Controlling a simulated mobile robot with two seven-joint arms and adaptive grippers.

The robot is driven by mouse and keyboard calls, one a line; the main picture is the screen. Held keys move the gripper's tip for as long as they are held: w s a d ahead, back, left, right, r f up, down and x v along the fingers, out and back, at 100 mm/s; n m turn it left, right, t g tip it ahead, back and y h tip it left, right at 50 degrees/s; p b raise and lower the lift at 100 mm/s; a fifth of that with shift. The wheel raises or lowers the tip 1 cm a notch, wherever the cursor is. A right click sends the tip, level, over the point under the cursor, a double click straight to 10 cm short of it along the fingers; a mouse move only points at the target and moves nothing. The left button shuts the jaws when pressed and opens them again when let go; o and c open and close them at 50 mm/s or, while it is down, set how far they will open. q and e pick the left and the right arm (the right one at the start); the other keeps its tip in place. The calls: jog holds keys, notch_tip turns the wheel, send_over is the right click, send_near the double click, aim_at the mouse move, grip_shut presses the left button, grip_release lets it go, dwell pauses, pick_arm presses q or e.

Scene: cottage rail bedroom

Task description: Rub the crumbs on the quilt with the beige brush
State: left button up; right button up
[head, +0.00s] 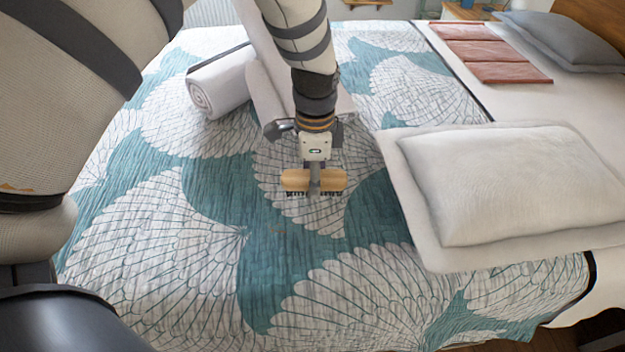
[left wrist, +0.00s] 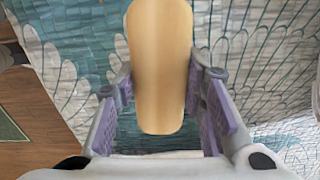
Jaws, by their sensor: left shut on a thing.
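The beige brush (head: 296,180) has a wooden back and dark bristles facing down, over the middle of the quilt (head: 215,190). My left gripper (head: 315,182) is shut on it, with fingers across the middle of its back. In the left wrist view the brush (left wrist: 160,70) lies lengthwise between the purple finger pads of the gripper (left wrist: 163,105). I cannot tell whether the bristles touch the quilt. My right gripper is not in view.
Rolled white bedding (head: 222,83) lies behind the brush. A white pillow (head: 510,185) on a pale pad lies to the right. Folded pinkish cloths (head: 490,52) and grey pillows (head: 565,38) are at the back right. The front of the quilt is clear.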

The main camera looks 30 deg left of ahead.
pick_arm(q)
jog(key=shift+w+r, duration=0.15)
jog(key=shift+r, duration=1.35)
